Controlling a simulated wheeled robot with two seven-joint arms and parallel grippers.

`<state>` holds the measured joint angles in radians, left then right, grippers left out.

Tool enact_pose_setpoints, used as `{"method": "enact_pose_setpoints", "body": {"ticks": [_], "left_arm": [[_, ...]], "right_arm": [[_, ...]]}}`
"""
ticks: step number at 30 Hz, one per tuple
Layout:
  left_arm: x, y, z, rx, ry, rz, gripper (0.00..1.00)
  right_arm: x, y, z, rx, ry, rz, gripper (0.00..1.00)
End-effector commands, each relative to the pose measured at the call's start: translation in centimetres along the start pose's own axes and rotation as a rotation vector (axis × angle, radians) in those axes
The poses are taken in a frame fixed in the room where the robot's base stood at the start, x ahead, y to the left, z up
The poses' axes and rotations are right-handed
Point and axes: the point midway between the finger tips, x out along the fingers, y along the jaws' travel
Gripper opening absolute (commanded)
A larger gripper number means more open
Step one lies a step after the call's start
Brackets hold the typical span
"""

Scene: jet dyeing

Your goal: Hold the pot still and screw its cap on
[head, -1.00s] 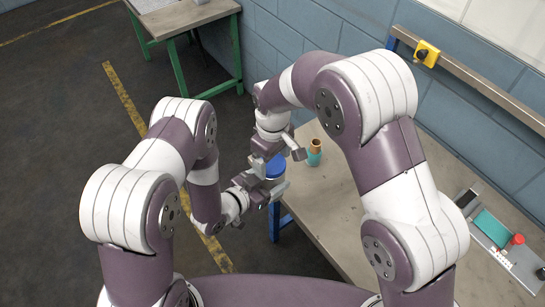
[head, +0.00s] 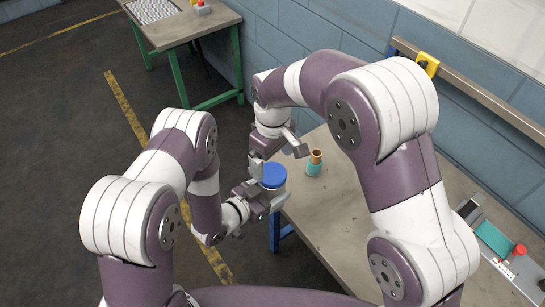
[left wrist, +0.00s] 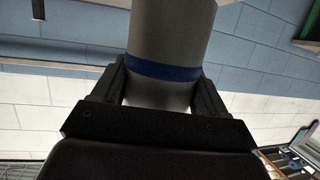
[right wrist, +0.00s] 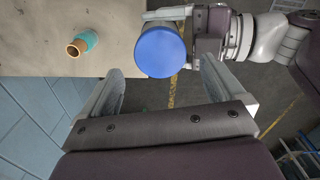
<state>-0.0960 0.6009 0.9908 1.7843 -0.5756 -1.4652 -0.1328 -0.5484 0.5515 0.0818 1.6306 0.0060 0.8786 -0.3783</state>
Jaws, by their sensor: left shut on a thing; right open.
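The pot (head: 276,187) is pale grey and stands upright off the left edge of the table, held in my left gripper (head: 269,196). In the left wrist view the pot (left wrist: 172,35) is a grey cylinder with a dark blue band, between the two fingers. The round blue cap (head: 272,175) sits at the pot's top; I cannot tell how tightly it sits. My right gripper (head: 278,159) is open above the cap. In the right wrist view the cap (right wrist: 160,52) shows as a blue disc beyond the open fingers, apart from them.
A small teal bottle with a copper-coloured top (head: 314,164) stands on the table (head: 335,215) nearby. A grey tray (head: 515,265) with a teal block and a red-topped item lies at the right. A green-legged table (head: 180,30) stands farther back.

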Motion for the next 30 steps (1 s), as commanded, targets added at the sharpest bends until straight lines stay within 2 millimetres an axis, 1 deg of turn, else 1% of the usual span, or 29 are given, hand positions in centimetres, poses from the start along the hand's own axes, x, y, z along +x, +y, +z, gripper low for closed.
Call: {"method": "enact_pose_setpoints", "body": {"ticks": [1,2,4,5,6,8,9,12,15,18,22,30], "left_arm": [[0.0,0.0,-0.1,0.001,0.002,0.000,0.00],[0.0,0.0,-0.1,0.001,0.002,0.000,0.00],[0.0,0.0,-0.1,0.000,0.002,0.000,0.00],[0.0,0.0,-0.1,0.000,0.002,0.000,0.00],[0.0,0.0,-0.1,0.000,0.002,0.000,0.00],[0.0,0.0,-0.1,0.000,0.002,0.000,0.00],[0.0,0.0,-0.1,0.000,0.002,0.000,0.00],[0.0,0.0,-0.1,0.000,0.002,0.000,0.00],[0.0,0.0,-0.1,0.000,0.002,0.000,0.00],[0.0,0.0,-0.1,0.000,0.002,0.000,0.00],[0.0,0.0,-0.1,0.000,0.002,0.000,0.00],[0.0,0.0,-0.1,0.000,0.002,0.000,0.00]], "right_arm": [[-0.5,0.2,-0.4,-0.007,0.012,0.005,0.96],[-0.8,0.2,-0.5,-0.052,0.016,0.007,0.96],[-1.4,0.2,-0.6,-0.226,0.018,0.009,0.96],[-1.6,0.3,-0.7,-0.320,0.019,0.011,0.96],[-1.9,0.3,-0.7,-0.461,0.019,0.013,0.96],[-2.3,0.3,-0.7,-0.684,0.017,0.014,0.96],[-2.6,0.2,-0.6,-0.831,0.015,0.015,0.96],[-3.0,0.2,-0.5,-1.174,0.011,0.014,0.96],[-3.2,0.1,-0.2,-1.449,0.004,0.007,0.96],[-3.2,0.0,-0.1,-1.632,0.001,0.000,0.96],[-3.2,0.0,0.0,-1.739,0.000,-0.002,0.96],[-3.1,0.0,-0.1,-1.749,0.000,-0.001,0.96]]}}
